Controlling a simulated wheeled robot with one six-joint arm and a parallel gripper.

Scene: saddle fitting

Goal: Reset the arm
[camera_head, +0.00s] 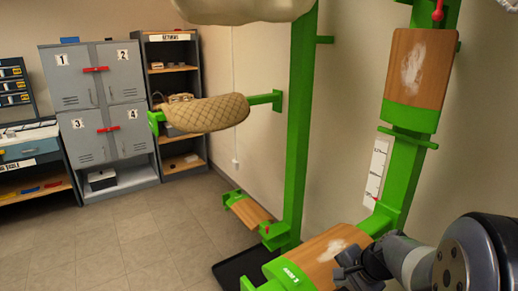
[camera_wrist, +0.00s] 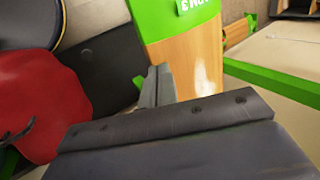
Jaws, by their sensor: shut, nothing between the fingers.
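My gripper (camera_head: 352,268) is at the lower right of the head view, at the end of my dark grey arm. It is in front of a wooden panel with a white smear (camera_head: 322,252) on a green frame, and I cannot tell whether it touches it. In the wrist view, the dark fingers of my gripper (camera_wrist: 160,100) are shut with nothing held. Behind them stands a wooden panel with a green, labelled top edge (camera_wrist: 185,55).
A quilted tan pad (camera_head: 205,113) sits on a green arm of the green post (camera_head: 298,130). Another smeared wooden panel (camera_head: 418,65) is at upper right. Grey lockers (camera_head: 95,90) and a shelf unit (camera_head: 172,60) stand behind. A red object (camera_wrist: 40,105) is left in the wrist view. Open floor lies left.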

